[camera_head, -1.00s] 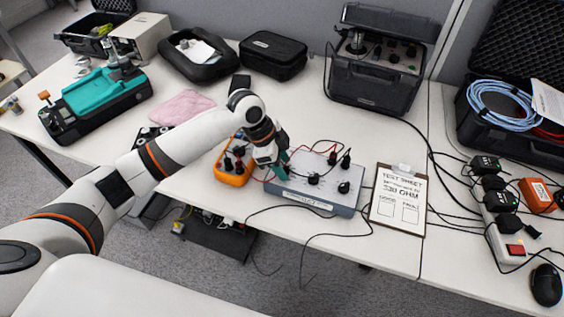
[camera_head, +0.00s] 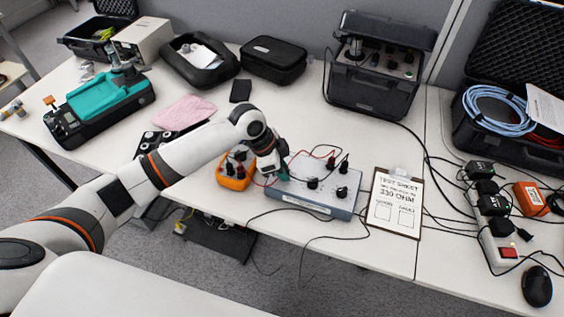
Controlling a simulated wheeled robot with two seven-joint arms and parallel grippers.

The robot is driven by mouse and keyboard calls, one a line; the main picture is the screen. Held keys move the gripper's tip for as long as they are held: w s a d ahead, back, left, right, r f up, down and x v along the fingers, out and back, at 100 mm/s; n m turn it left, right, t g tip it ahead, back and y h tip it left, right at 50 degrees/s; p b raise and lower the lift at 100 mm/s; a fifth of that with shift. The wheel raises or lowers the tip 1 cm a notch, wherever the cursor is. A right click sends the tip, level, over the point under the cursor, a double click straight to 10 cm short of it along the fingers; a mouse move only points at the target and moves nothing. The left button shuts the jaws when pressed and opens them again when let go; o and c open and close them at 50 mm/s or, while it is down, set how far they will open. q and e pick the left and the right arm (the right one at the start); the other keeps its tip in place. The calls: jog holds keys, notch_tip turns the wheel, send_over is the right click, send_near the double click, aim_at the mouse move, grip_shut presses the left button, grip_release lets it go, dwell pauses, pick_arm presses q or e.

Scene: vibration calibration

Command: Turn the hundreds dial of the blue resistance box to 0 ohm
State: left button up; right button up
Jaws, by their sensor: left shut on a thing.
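The blue resistance box (camera_head: 318,203) sits near the front edge of the table, with a grey-blue top. Two black dials show on it, a middle one (camera_head: 313,183) and a right one (camera_head: 342,192). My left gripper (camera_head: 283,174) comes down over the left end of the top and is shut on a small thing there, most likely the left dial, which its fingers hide. The dial scales are too small to read, so I cannot tell any setting. My right gripper is not in view.
An orange meter (camera_head: 234,182) stands close left of the box, with red and black leads nearby. A clipboard (camera_head: 394,205) lies to the right. Black plugs stand at the box's back edge. A dark case (camera_head: 372,90) is behind; a power strip (camera_head: 497,245) is further right.

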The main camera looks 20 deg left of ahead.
pick_arm(q)
jog(key=n+p, duration=0.1)
jog(key=p, duration=0.1)
jog(key=n+t+p, duration=0.1)
jog(key=p, duration=0.1)
jog(key=shift+s+r+n, duration=0.1)
jog(key=shift+r+n, duration=0.2)
jog(key=shift+f+n+t+y+p, duration=0.2)
jog(key=shift+n+t+y+p, duration=0.1)
jog(key=shift+n+p, duration=0.7)
jog(key=o, duration=1)
jog(key=shift+f, duration=0.1)
jog(key=v, duration=1.2)
jog(key=shift+d+b, duration=0.15)
jog(key=shift+b, duration=0.15)
